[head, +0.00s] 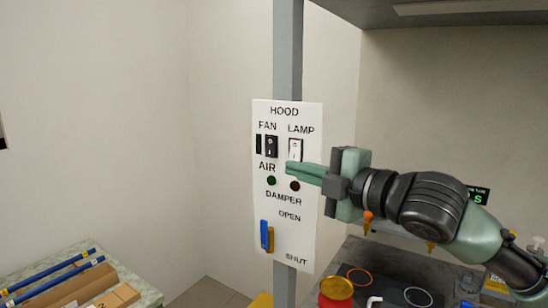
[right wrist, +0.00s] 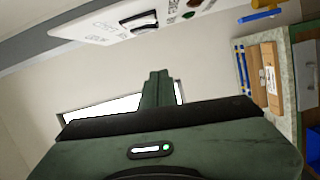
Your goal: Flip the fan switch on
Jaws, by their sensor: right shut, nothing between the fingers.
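The white HOOD panel (head: 262,205) is fixed to a grey post. The fan switch (head: 271,146) is a black rocker under the word FAN, with a dark green strip (head: 258,144) at its left. The lamp switch (head: 295,149) is a white rocker in a dark frame at its right. My right gripper (head: 289,168) is shut and empty, its tips in front of the panel just below the lamp switch and right of the word AIR. I cannot tell whether they touch the panel. The right gripper (right wrist: 158,75) also shows shut in the right wrist view. My left gripper is out of view.
Below the switches are a dark green round light (head: 271,180), a dark red one (head: 295,186) and a blue damper lever (head: 265,235). A bench with blue rods (head: 50,275) stands at lower left. A dark worktop (head: 385,262) with several items lies at lower right.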

